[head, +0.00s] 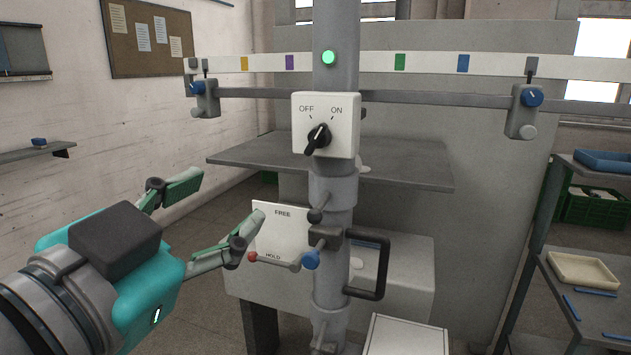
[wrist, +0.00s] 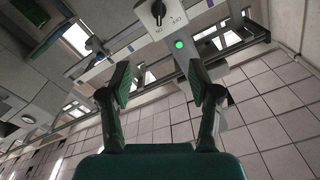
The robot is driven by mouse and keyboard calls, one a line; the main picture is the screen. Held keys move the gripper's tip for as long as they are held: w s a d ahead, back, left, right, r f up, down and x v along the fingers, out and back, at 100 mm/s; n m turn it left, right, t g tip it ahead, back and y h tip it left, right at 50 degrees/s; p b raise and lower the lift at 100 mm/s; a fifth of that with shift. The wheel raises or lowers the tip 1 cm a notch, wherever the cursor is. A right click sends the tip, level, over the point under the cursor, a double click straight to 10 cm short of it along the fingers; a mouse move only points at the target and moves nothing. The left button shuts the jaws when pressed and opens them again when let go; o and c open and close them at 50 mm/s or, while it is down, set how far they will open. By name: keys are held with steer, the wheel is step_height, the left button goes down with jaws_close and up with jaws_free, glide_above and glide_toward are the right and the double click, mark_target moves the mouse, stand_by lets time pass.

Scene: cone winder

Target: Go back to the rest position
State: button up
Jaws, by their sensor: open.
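My gripper (head: 222,212) is at the lower left in the head view, its green-padded fingers spread and nothing between them. The fingers also show in the wrist view (wrist: 160,88), apart and empty. In the head view the right finger overlaps the left edge of the FREE/HOLD plate (head: 280,225); I cannot tell whether they touch. The switch box (head: 345,135) with OFF and ON marks is on the grey column above and right of the gripper. Its black knob points down and left. A green lamp (head: 328,57) glows above the box and also shows in the wrist view (wrist: 179,44).
A black handle (head: 380,265) sticks out right of the column. A grey shelf (head: 420,175) is behind. A rack with trays (head: 585,270) stands at right.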

steer(key=w+d+f+n+t+y, duration=0.15)
steer(key=w+f+n, duration=0.3)
steer(key=f, duration=0.55)
steer(key=w+d+f+n+t+y, duration=0.15)
steer(key=w+f+n, duration=0.3)
steer(key=f, duration=0.55)
steer(key=s+d+f+n+g+y, duration=0.1)
steer(key=s+d+f+n+y, duration=0.15)
steer(key=f, duration=0.45)
steer(key=s+d+f+n+g+y, duration=0.1)
steer(key=d+f, duration=0.3)
steer(key=f, duration=0.2)
steer(key=s+d+f+n+y, duration=0.1)
steer(key=d+f+n, duration=0.15)
steer(key=f, duration=0.45)
steer(key=s+d+f+g+y, duration=0.1)
steer(key=s+d+f, duration=0.4)
steer(key=s, duration=0.2)
steer(key=s+d+f+g+y, duration=0.1)
steer(key=s+d+f+g, duration=0.1)
steer(key=s+d+f, duration=0.35)
steer(key=s+d+m+h, duration=0.1)
steer(key=s+d+m, duration=0.1)
steer(key=s, duration=0.8)
steer(key=s+d+m+h, duration=0.2)
steer(key=s+d+m, duration=0.1)
steer(key=s, duration=0.7)
steer(key=shift+s, duration=0.25)
